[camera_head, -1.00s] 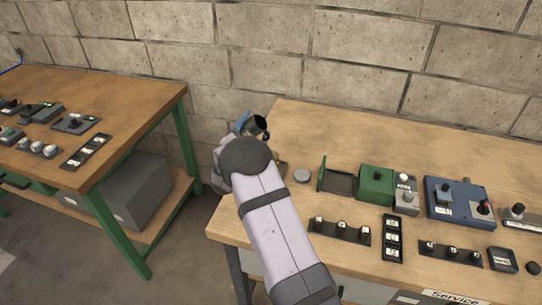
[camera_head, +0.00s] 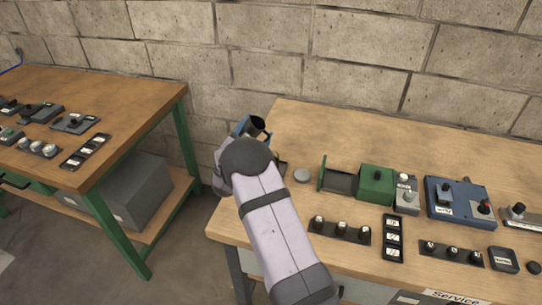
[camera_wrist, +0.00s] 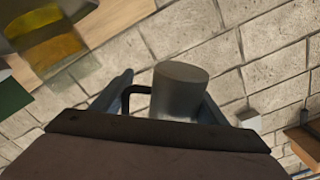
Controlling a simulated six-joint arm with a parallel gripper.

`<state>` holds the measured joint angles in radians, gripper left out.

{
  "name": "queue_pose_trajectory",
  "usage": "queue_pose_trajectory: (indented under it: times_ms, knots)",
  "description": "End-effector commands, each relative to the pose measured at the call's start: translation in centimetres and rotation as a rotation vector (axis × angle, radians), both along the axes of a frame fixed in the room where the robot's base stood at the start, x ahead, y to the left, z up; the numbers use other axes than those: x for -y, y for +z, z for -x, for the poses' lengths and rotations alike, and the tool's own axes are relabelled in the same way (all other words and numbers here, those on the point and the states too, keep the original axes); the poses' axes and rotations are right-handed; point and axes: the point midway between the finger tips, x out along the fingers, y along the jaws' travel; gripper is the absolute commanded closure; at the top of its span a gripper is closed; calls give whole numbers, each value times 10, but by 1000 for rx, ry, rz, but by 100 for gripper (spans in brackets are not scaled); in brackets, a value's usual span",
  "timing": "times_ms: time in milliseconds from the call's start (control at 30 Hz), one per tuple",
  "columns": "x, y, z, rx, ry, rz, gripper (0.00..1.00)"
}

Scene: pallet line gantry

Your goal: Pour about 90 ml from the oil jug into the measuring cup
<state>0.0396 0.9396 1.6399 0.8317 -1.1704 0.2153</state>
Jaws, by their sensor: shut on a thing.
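The oil jug (camera_wrist: 180,90) is a grey metal cylinder with a black handle in the wrist view. My gripper (camera_wrist: 165,100) is shut on it, one finger on each side. In the head view the jug's dark open mouth (camera_head: 258,124) shows above my wrist, tilted, beside my gripper's blue part (camera_head: 239,126). The measuring cup (camera_wrist: 45,35) is clear, holds amber liquid and stands at the upper left of the wrist view, apart from the jug. In the head view my arm hides most or all of the cup. No stream of oil is visible.
The wooden bench (camera_head: 330,125) bears a grey disc (camera_head: 302,176), a green box (camera_head: 375,185), a blue control box (camera_head: 455,200) and several switch strips. Its back is clear. A second bench (camera_head: 110,95) stands left across a gap. A block wall (camera_head: 360,50) is behind.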

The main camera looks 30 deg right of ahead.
Motion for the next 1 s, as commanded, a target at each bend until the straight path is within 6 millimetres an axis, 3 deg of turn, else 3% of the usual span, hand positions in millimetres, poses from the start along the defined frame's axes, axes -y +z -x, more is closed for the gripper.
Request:
queue_pose_trajectory:
  times_ms: [233, 433, 1000]
  knots:
    - [-4, 3, -4, -85, 2, 86, 63]
    - [-9, -16, -7, -197, 2, 196, 63]
    - [-14, -11, -14, -422, 1, 421, 63]
